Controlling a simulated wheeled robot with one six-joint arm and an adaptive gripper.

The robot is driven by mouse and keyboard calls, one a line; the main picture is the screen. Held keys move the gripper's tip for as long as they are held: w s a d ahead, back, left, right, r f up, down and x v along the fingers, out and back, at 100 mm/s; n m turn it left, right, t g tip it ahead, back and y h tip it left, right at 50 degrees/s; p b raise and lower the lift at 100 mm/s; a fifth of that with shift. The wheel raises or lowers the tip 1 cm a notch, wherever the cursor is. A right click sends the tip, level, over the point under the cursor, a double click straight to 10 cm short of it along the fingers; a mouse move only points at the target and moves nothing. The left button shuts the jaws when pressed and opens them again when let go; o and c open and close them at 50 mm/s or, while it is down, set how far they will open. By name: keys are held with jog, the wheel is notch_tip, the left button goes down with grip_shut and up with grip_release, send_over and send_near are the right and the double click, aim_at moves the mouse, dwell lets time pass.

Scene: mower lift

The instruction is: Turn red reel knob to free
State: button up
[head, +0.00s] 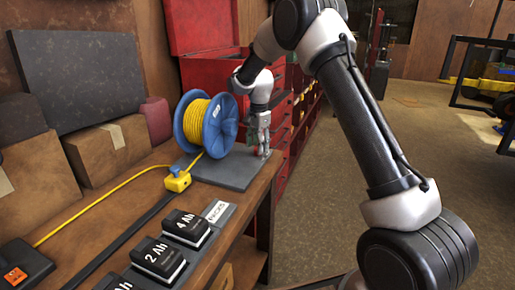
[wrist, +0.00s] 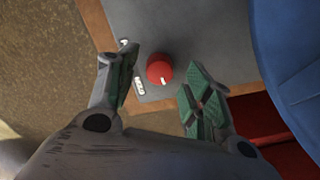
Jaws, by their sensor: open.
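The red reel knob (wrist: 160,69) is a small round knob on the grey base plate (wrist: 205,30) in the wrist view. My gripper (wrist: 163,88) is open, with green-padded fingers on the left and right of the knob and a gap to each side. I cannot tell how far the fingertips are above the plate. Small white labels (wrist: 139,86) lie beside the knob, too small to read. In the head view my gripper (head: 262,145) points down at the plate's right end, beside the blue reel (head: 229,127). The knob is mostly hidden there.
Yellow cable runs from the reel through a yellow block (head: 177,181) along the wooden bench. Black battery packs (head: 158,258) stand at the front, boxes (head: 95,150) at the back left. A red tool cabinet (head: 205,30) stands behind. The floor (head: 330,200) right of the bench is open.

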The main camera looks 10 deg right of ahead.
jog(key=shift+f, duration=0.8)
jog(key=c, duration=1)
jog(key=shift+c, duration=0.2)
